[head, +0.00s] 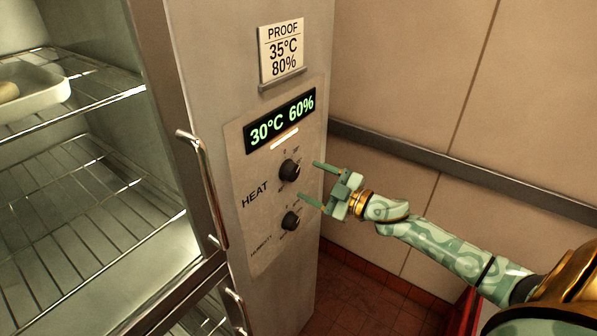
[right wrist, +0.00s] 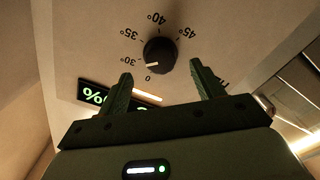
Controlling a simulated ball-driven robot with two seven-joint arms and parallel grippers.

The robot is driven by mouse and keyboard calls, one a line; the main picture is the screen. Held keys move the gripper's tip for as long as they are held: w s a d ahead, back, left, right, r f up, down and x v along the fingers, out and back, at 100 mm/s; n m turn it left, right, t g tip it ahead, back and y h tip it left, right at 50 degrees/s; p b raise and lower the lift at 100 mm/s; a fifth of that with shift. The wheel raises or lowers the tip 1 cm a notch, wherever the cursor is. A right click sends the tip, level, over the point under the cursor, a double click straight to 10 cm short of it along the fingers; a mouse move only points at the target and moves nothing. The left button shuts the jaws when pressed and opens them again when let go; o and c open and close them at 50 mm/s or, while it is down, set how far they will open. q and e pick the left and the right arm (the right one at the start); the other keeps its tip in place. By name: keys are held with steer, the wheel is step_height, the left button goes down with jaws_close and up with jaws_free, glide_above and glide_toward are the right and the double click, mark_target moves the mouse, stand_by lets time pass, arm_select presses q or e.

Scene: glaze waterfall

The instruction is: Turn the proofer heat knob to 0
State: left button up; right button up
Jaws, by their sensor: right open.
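The black heat knob (head: 289,170) is on the proofer's control panel, with the word HEAT printed beside it. In the right wrist view the knob (right wrist: 160,54) is ringed by marks 0, 30°, 35°, 40° and 45°, and its white pointer line is at about 30°. My right gripper (head: 309,180) is open and empty just right of the knob in the head view. In the right wrist view its fingers (right wrist: 160,72) are spread to either side below the knob, apparently not touching it. My left gripper is not in view.
The lit display (head: 281,120) reads 30°C 60%. A humidity knob (head: 290,221) sits below the heat knob. A card (head: 283,50) reads PROOF 35°C 80%. A metal door handle (head: 203,188) stands out left of the panel. A rail (head: 460,168) runs along the right wall.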

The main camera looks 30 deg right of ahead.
mark_target(296, 174)
steer(key=x, duration=0.5)
steer(key=c, duration=1)
steer(key=n, duration=0.4)
steer(key=n+b, duration=0.1)
steer(key=n, duration=0.4)
steer(key=shift+n+b, duration=0.35)
steer(key=shift+n, duration=0.05)
